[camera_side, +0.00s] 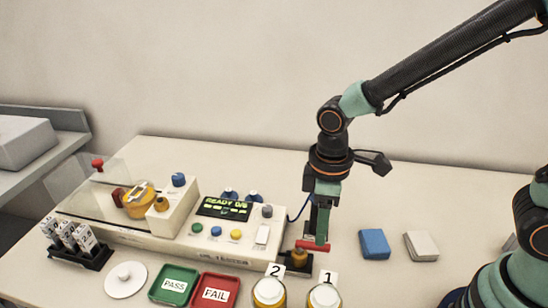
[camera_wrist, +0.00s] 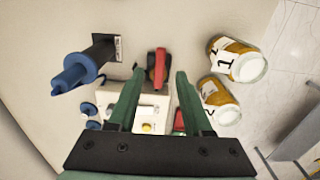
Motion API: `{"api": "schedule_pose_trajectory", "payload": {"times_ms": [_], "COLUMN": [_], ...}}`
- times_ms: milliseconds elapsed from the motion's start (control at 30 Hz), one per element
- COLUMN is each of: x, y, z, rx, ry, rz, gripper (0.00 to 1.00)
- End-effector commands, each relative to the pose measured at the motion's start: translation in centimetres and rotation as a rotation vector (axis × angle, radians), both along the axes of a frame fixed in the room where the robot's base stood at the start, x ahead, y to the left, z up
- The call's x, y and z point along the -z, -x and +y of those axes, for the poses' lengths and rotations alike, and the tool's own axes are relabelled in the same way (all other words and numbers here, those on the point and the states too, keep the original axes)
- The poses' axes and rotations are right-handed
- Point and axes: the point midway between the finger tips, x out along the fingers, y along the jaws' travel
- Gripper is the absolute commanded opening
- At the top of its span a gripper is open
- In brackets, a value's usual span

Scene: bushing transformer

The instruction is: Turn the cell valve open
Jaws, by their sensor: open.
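The cell valve is taken to be the small brass valve (camera_side: 299,258) with a red lever handle (camera_side: 312,245), at the right end of the cream test unit (camera_side: 150,240). In the wrist view the red handle (camera_wrist: 160,66) shows between my two green fingertips, with a gap on each side. My gripper (camera_side: 322,236) points down right above the handle in the side view. It is open and empty in the wrist view (camera_wrist: 160,71). Whether the fingertips reach down around the handle or stay just above it, I cannot tell.
Two amber jars, labelled 2 (camera_side: 269,293) and 1 (camera_side: 324,297), stand in front of the valve. A blue-topped black post (camera_wrist: 75,76) stands left in the wrist view. Green PASS (camera_side: 174,284) and red FAIL (camera_side: 215,290) trays lie left. Blue (camera_side: 374,243) and grey (camera_side: 421,245) pads lie right.

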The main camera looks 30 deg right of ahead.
Motion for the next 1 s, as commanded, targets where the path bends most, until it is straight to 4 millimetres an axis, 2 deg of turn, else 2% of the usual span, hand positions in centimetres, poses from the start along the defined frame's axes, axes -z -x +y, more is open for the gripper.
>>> {"api": "schedule_pose_trajectory", "payload": {"times_ms": [100,300,667,700,767,800,833,1000], "x": [2.1,3.9,4.4,4.4,4.4,4.4,4.4,4.4], "y": [0.1,0.0,0.0,0.0,0.0,0.0,0.0,0.0], "z": [-0.1,0.0,0.0,0.0,0.0,0.0,0.0,0.0], "rx": [0.001,0.001,0.001,0.001,0.001,0.001,0.001,0.002], "ry": [0.002,0.001,-0.001,-0.001,-0.001,-0.001,-0.001,-0.001], "rz": [0.005,0.001,-0.001,-0.001,-0.001,-0.001,-0.001,-0.001], "gripper": [0.5,0.5,0.5,0.46,0.23,0.08,0.0,0.0]}}
